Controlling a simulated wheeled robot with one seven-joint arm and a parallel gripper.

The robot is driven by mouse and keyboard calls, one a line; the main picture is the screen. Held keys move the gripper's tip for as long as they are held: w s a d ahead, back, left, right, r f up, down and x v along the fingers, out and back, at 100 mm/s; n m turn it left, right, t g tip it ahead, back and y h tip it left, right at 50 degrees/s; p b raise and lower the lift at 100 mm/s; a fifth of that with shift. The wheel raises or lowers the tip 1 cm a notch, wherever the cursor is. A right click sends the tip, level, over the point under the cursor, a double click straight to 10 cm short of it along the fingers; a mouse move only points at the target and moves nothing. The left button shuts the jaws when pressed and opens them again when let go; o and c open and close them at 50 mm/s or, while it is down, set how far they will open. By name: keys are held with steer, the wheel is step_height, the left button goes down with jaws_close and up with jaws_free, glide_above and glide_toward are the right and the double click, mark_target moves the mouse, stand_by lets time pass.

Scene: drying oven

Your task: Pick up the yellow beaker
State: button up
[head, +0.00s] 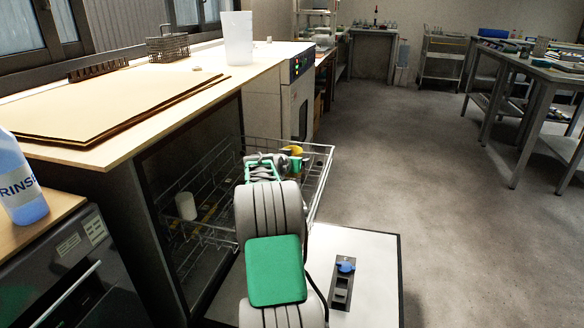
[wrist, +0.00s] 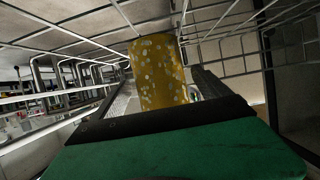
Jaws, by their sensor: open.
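The yellow beaker (wrist: 158,72) fills the middle of the wrist view, with pale spots over its surface. In the head view a small part of the yellow beaker (head: 292,150) shows just beyond my gripper (head: 270,160). In the wrist view my gripper (wrist: 165,98) is open, with one finger to each side of the beaker's lower part in the picture. I cannot tell whether either finger touches it. The beaker is in or at the wire rack (head: 322,172), and my arm hides part of the rack.
A white cup (head: 186,205) stands in the rack's left part. Thin rack wires surround my gripper. The worktop (head: 110,148) with boards lies to the left, holding a wire basket (head: 168,47) and a white container (head: 238,38).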

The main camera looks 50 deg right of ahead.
steer(key=x, duration=0.4)
steer(key=shift+d+f+b, duration=0.15)
steer(key=shift+f+b, duration=0.05)
steer(key=shift+b, duration=0.2)
steer(key=shift+r, duration=0.1)
steer(key=c, duration=1.7)
steer(key=shift+o, duration=0.2)
